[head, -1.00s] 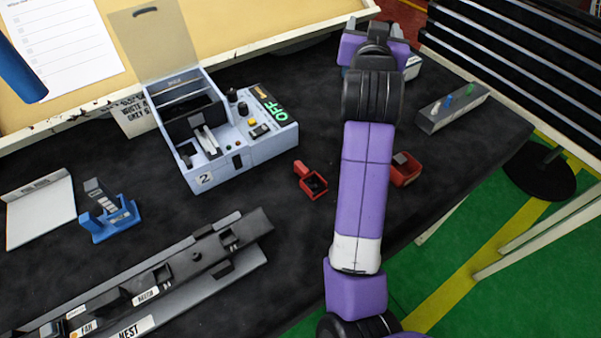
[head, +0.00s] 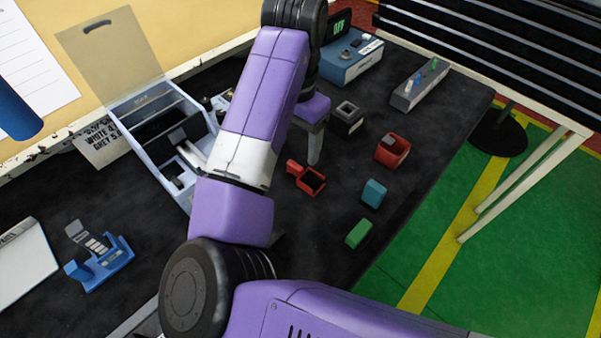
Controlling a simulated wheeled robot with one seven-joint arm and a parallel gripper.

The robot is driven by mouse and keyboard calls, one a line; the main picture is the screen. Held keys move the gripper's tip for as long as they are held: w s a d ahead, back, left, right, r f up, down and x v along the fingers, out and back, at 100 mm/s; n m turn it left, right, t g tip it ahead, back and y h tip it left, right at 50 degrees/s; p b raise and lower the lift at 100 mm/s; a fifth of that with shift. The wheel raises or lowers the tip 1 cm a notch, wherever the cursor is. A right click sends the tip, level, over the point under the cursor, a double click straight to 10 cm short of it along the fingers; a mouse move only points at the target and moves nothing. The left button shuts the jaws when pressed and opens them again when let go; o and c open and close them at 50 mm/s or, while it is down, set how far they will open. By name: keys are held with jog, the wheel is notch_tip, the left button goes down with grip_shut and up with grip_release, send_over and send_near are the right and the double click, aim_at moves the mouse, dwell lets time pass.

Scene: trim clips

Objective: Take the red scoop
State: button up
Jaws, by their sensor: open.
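The red scoop (head: 312,182) lies on the dark table right of my forearm, with its square cup facing up and its short handle toward the upper left. My gripper (head: 314,150) hangs pointing down near the scoop, just above it in the picture. One grey finger shows; the other is hidden behind my arm. The jaws are open and the scoop is not held. I cannot tell how high the fingertip is above the table.
A red box (head: 393,150), teal block (head: 374,193), green block (head: 358,233) and black square holder (head: 346,119) stand right of the scoop. A blue OFF device (head: 350,57) and grey peg block (head: 420,85) are behind. A blue cradle (head: 99,262) is at left.

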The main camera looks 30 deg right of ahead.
aim_at(295, 165)
jog(key=f, duration=0.7)
jog(key=shift+a+f+p, duration=0.2)
jog(key=shift+p, duration=0.1)
grip_shut()
jog(key=shift+r, duration=0.1)
